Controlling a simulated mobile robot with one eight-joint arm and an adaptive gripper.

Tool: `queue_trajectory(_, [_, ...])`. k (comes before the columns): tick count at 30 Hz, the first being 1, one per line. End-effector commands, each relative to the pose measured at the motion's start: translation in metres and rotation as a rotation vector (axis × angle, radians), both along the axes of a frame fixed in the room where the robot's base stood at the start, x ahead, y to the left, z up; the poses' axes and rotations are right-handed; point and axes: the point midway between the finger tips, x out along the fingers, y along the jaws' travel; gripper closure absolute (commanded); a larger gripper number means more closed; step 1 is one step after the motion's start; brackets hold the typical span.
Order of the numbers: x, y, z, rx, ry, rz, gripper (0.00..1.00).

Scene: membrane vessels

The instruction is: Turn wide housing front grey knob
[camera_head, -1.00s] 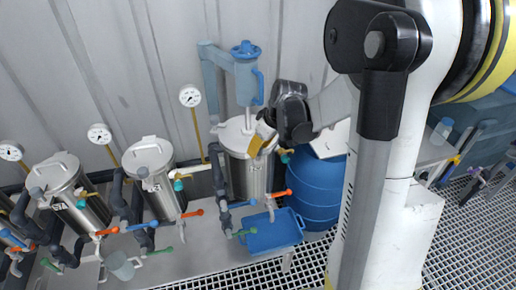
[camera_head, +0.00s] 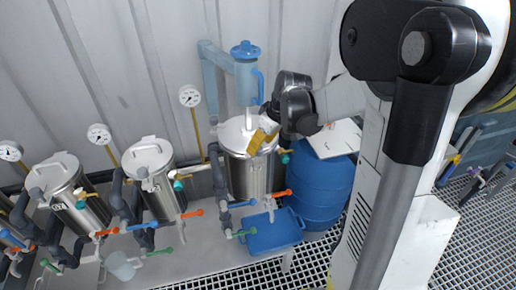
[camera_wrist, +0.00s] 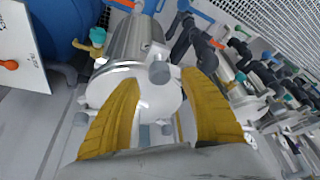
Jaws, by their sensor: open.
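The wide housing (camera_head: 250,172) is a steel cylinder with a white lid, at the centre of the head view; it also shows in the wrist view (camera_wrist: 135,45). A grey knob (camera_wrist: 159,72) sits at the lid's rim in the wrist view. My gripper (camera_wrist: 159,77) is open, with its yellow fingers on either side of this knob in the picture. I cannot tell whether they touch it. In the head view my gripper (camera_head: 260,141) is over the right side of the lid and hides part of it.
A blue jug-like vessel (camera_head: 247,80) stands above the lid, close to my gripper. A blue barrel (camera_head: 318,190) is to the right, a blue tray (camera_head: 275,238) in front. Narrower steel housings (camera_head: 153,175) with pipes and coloured valves stand to the left.

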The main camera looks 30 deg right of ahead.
Motion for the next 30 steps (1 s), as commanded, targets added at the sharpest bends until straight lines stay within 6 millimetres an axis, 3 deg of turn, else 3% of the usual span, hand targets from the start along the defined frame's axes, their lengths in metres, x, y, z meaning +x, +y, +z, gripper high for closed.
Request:
queue_trajectory(6, [-0.019, -0.006, 0.047, 0.0, 0.001, -0.002, 0.48])
queue_trajectory(12, [-0.031, -0.01, 0.077, 0.001, 0.0, -0.003, 0.48])
queue_trajectory(18, [-0.034, -0.011, 0.086, 0.0, 0.0, -0.001, 0.48])
queue_trajectory(30, [-0.034, -0.011, 0.086, 0.0, 0.0, -0.001, 0.48])
